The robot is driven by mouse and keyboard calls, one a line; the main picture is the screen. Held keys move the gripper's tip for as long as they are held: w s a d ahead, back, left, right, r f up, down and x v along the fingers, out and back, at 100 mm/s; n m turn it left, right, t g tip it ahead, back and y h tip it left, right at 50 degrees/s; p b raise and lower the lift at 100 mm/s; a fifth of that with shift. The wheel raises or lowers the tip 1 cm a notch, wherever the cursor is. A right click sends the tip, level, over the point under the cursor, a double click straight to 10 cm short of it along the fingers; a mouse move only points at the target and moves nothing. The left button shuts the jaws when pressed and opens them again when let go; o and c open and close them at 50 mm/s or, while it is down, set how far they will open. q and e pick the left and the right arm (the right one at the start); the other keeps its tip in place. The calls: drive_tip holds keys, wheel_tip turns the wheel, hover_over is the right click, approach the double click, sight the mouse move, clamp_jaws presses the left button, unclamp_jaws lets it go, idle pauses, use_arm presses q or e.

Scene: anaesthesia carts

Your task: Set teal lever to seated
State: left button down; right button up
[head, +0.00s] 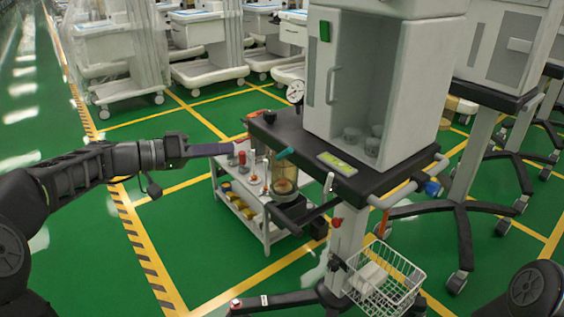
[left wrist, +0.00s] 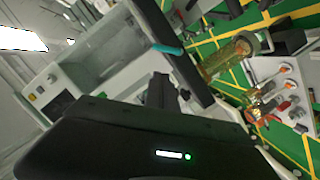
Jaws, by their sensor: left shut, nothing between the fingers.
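The teal lever (head: 285,153) is a short bar at the near left edge of the cart's dark top, beside a clear amber canister (head: 284,172). In the left wrist view the teal lever (left wrist: 168,49) lies at the edge of the dark top, with the canister (left wrist: 228,56) to its right. My left gripper (head: 230,150) is shut and empty, left of the lever and apart from it in the head view. Its dark fingers (left wrist: 170,92) show below the lever in the left wrist view. My right gripper is out of view.
A white cabinet (head: 420,75) stands on the cart's dark top (head: 385,183). A low trolley (head: 240,212) with red-topped items stands behind my left gripper. A wire basket (head: 405,285) hangs at the cart's front. Green floor is open at left.

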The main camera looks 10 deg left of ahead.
sight(289, 152)
use_arm(q)
drive_tip(key=shift+w+a+r+n+t, duration=0.1)
drive_tip(key=shift+a+r+n+t, duration=0.2)
drive_tip(key=shift+a+r, duration=0.15)
drive_tip(key=s+d+f+x, duration=0.1)
drive_tip(key=f+x, duration=0.1)
drive_tip(key=x, duration=1.1)
drive_tip(key=shift+s, duration=0.4)
drive_tip(key=shift+b, duration=0.35)
